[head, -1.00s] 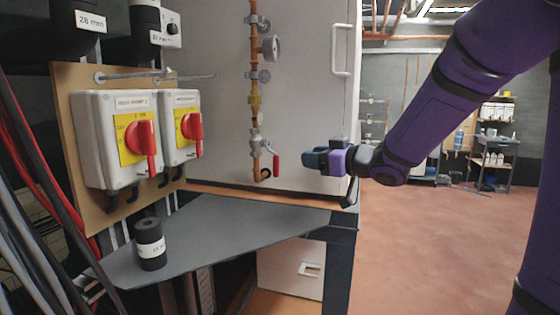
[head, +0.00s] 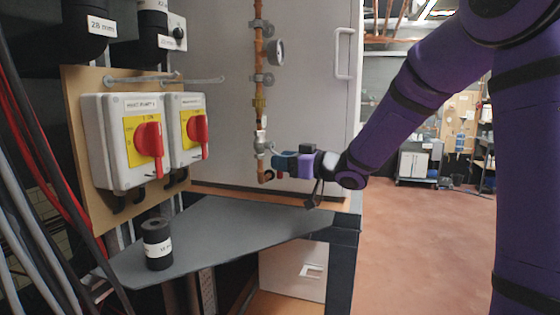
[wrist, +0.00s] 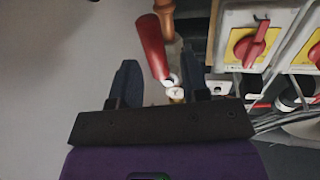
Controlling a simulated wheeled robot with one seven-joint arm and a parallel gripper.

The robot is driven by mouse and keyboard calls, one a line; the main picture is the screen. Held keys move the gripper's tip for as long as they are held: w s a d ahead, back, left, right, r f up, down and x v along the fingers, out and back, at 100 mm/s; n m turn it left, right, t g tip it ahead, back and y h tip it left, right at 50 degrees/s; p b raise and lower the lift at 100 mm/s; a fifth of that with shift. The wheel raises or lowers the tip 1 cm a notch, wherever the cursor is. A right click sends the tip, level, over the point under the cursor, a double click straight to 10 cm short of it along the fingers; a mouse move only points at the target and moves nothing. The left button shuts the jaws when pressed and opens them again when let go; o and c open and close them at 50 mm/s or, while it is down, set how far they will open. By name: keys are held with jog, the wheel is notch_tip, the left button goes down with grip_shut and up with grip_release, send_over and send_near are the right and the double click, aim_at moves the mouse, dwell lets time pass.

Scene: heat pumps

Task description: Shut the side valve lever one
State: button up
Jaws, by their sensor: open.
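The side valve lever is a red handle (wrist: 152,46) on a valve in the copper pipe (head: 259,90) on the front of the pale cabinet. In the wrist view the red handle reaches in between my two fingers, with the valve body at its lower end. My gripper (wrist: 158,82) is open, one finger on each side of the handle; I cannot tell whether either touches it.
Two white switch boxes (head: 107,115) with red rotary knobs are on a board to the left. A black cylinder (head: 157,243) stands on the grey shelf (head: 225,225) below. A gauge (head: 275,52) and a cabinet handle (head: 343,50) are above.

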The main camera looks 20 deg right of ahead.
jog(key=shift+w+a, duration=0.4)
jog(key=shift+w, duration=0.05)
grip_shut()
